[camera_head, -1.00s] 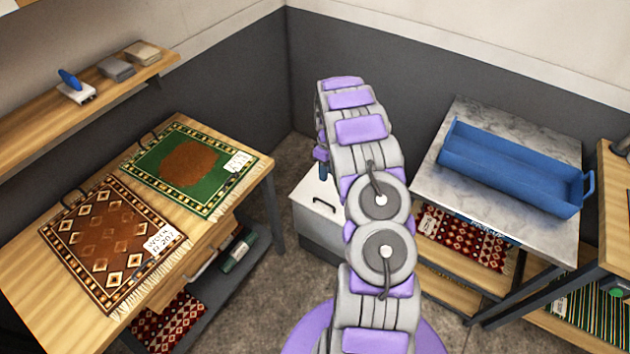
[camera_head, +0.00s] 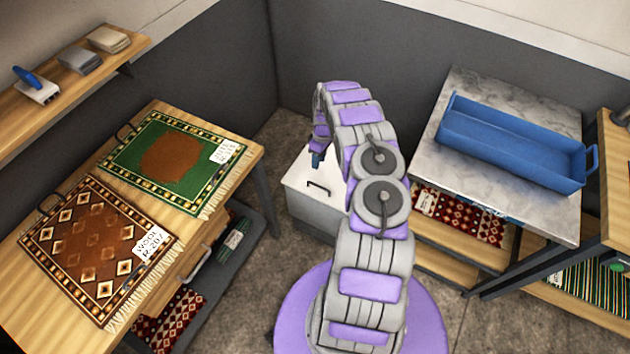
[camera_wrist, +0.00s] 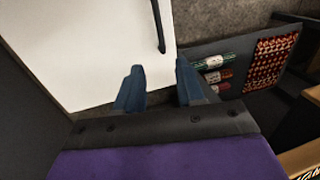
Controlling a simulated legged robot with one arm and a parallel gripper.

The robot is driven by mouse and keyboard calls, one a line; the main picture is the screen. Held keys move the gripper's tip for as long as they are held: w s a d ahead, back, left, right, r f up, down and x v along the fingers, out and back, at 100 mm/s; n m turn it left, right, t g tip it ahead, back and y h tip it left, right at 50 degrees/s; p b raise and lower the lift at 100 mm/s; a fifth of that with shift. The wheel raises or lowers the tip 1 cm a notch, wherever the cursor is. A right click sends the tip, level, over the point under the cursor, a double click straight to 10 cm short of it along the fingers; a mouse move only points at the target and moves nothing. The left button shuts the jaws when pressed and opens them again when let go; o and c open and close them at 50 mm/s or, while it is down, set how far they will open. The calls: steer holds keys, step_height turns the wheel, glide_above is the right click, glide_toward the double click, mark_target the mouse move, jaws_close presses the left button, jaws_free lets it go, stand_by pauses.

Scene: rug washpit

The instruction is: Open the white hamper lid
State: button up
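The white hamper (camera_head: 300,205) stands on the floor in the back corner, between the rug table and the marble-topped table. Its lid (camera_head: 303,176) looks closed and has a dark bar handle (camera_head: 318,188). My arm hides part of its right side. My gripper (camera_head: 317,160) is over the back part of the lid, pointing down. In the wrist view the lid (camera_wrist: 85,50) fills the upper left, with the handle (camera_wrist: 158,25) at the top. My gripper (camera_wrist: 158,90) shows two blue fingers apart with nothing between them. The handle lies beyond the fingertips, apart from them.
A wooden table (camera_head: 250,160) with two rugs stands left, with a lower shelf holding rolls. A marble-topped table (camera_head: 440,150) with a blue tray (camera_head: 510,150) stands right. Dark walls close in behind the hamper. Grey floor (camera_head: 265,290) is free in front.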

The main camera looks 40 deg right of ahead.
mark_target(314, 184)
steer(key=b+x, duration=0.1)
steer(key=x, duration=0.6)
steer(key=b+x, duration=0.1)
steer(key=x, duration=0.3)
steer(key=shift+w+a+r+b, duration=0.1)
steer(key=shift+w+a+b, duration=0.05)
steer(key=shift+a+b, duration=0.15)
steer(key=shift+f, duration=0.25)
steer(key=shift+d+f, duration=0.15)
steer(key=shift+d, duration=0.3)
steer(key=shift+a, duration=0.4)
steer(key=c, duration=0.6)
jaws_close()
steer(key=shift+d, duration=0.15)
